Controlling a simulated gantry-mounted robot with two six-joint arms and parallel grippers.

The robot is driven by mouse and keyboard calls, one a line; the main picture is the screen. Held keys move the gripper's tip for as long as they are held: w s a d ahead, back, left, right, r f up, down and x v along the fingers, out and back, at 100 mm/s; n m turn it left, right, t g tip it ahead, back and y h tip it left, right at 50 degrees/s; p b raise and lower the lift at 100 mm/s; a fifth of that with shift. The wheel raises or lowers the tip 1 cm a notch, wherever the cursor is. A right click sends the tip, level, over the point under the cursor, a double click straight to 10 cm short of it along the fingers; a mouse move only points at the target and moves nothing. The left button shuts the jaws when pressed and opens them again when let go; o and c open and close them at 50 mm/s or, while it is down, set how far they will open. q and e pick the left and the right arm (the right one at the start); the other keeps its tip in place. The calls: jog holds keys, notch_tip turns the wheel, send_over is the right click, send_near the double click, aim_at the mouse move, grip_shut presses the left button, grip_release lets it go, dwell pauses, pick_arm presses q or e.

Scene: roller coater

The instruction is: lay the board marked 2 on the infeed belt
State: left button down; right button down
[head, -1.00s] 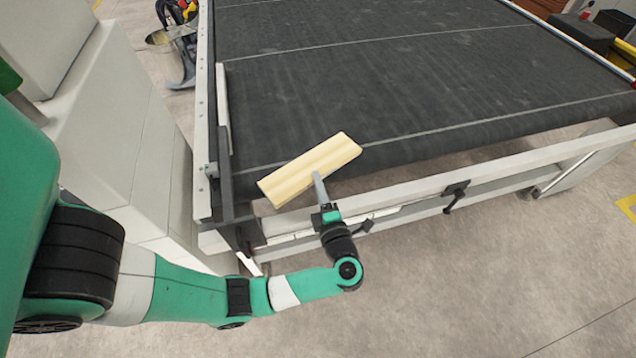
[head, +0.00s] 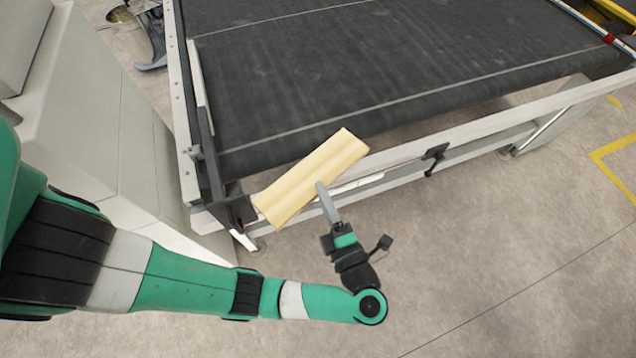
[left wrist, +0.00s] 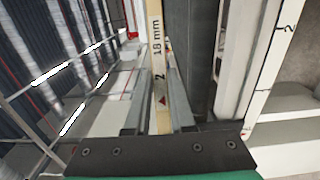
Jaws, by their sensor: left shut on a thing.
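The board marked 2 (head: 311,177) is a pale wooden board, held tilted in the head view at the near edge of the dark infeed belt (head: 370,68). My left gripper (head: 322,190) is shut on its near long edge. In the left wrist view the board (left wrist: 156,60) stands edge-on between the two fingers (left wrist: 157,108), with "18 mm", a "2" and a red triangle on its edge. The belt also shows dark beside it in the left wrist view (left wrist: 192,60). Whether the board touches the belt cannot be told. My right gripper is not in view.
A pale frame rail (head: 480,125) with a black clamp (head: 435,153) runs along the belt's near end. A white side rail (head: 180,100) with a dark guide bounds the belt on the left. A pale cabinet (head: 95,140) stands left. The belt surface is clear.

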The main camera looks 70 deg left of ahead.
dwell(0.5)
pick_arm(q)
jog(key=w+a+f+m+t+h, duration=0.1)
jog(key=w+f+m+t+h, duration=0.2)
jog(key=w+m+t, duration=0.45)
jog(key=d+r+m+t+h, duration=0.1)
jog(key=d+m+t+h, duration=0.6)
jog(key=t+h, duration=0.2)
notch_tip(320, 180, up, 34)
jog(key=s+p, duration=0.2)
jog(key=p, duration=3.1)
jog(key=shift+s+f+h, duration=0.2)
jog(key=shift+s+h, duration=0.15)
jog(key=shift+h, duration=0.05)
jog(key=shift+n, duration=0.25)
